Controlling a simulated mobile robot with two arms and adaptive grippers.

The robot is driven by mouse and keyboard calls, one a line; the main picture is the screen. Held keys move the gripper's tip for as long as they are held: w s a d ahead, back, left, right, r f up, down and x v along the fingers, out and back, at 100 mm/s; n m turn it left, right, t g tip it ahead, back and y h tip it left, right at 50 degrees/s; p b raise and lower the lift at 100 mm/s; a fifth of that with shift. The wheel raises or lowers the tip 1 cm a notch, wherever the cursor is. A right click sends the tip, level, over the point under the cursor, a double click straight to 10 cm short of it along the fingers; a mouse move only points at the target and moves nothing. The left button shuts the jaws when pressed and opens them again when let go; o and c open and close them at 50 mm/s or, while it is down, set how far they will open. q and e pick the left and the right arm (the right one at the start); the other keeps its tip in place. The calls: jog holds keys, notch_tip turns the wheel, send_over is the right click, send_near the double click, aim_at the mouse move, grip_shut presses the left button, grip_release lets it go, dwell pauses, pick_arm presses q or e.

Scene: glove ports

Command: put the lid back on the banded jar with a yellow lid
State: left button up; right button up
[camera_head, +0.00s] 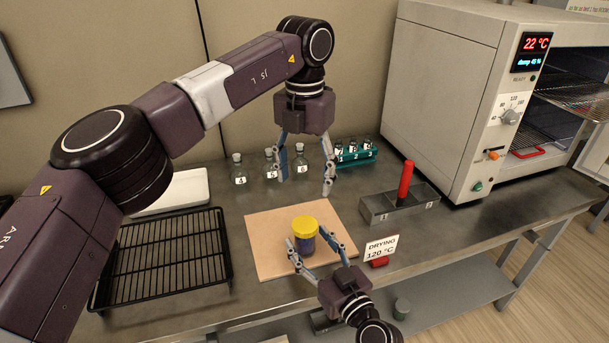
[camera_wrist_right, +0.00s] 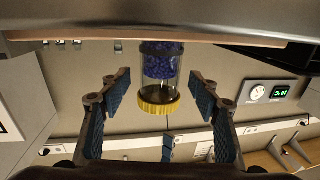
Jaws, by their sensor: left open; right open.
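The banded jar (camera_head: 304,243) stands upright on a tan board (camera_head: 268,262), and its yellow lid (camera_head: 305,224) sits on its top. In the right wrist view, which is upside down, the clear jar (camera_wrist_right: 160,65) shows blue-purple contents and a dark band, with the yellow lid (camera_wrist_right: 159,103) at its mouth. Whether the lid is fully seated I cannot tell. My right gripper (camera_head: 308,240) is open at the jar, one finger on each side; the wrist view shows gaps beside the jar. My left gripper (camera_head: 304,185) is open and empty, above and behind the jar.
A black wire rack (camera_head: 165,255) and white tray (camera_head: 180,190) are at left. Stoppered bottles (camera_head: 238,170) and a teal vial rack (camera_head: 357,153) stand behind. A grey box with a red handle (camera_head: 400,205), a drying sign (camera_head: 380,248) and an oven (camera_head: 450,100) are at right.

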jog(key=v, duration=0.9)
jog(key=shift+s+d, duration=0.15)
jog(key=shift+s, duration=0.1)
